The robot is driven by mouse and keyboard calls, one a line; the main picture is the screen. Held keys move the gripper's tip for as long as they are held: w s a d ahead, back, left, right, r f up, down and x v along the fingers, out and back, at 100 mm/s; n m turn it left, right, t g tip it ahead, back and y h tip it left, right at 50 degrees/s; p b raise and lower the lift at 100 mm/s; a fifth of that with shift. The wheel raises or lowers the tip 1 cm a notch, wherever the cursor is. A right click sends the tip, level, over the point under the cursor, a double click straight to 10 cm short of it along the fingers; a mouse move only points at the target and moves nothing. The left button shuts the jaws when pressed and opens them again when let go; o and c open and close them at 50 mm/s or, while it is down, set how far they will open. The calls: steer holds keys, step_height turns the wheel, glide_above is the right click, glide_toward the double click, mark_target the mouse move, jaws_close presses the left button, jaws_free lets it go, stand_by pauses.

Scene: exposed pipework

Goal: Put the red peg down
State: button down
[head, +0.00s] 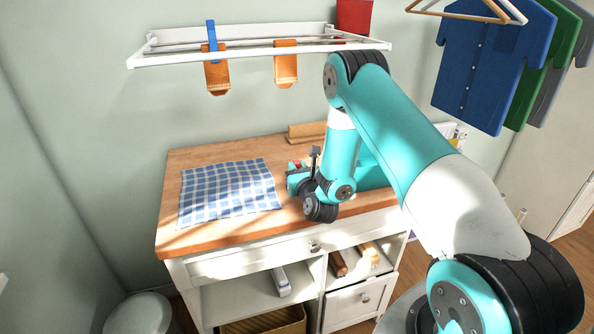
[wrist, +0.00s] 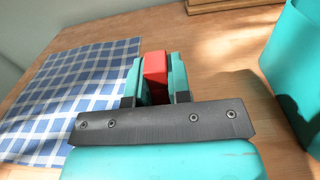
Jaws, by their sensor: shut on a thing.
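The red peg (wrist: 155,70) is between the two fingers of my gripper (wrist: 157,76) in the wrist view. My gripper is shut on it. In the head view a small bit of the red peg (head: 296,163) shows at my gripper (head: 295,172), low over the wooden worktop, just right of the blue checked cloth. The peg's lower end is hidden by the fingers, so I cannot tell whether it touches the worktop.
The blue checked cloth (head: 228,190) lies flat on the worktop (head: 185,159). A wooden block (head: 305,132) is at the back, and a teal thing (wrist: 296,65) stands at right in the wrist view.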

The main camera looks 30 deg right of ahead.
steer(key=shift+f, duration=0.15)
steer(key=c, duration=1.1)
jaws_free()
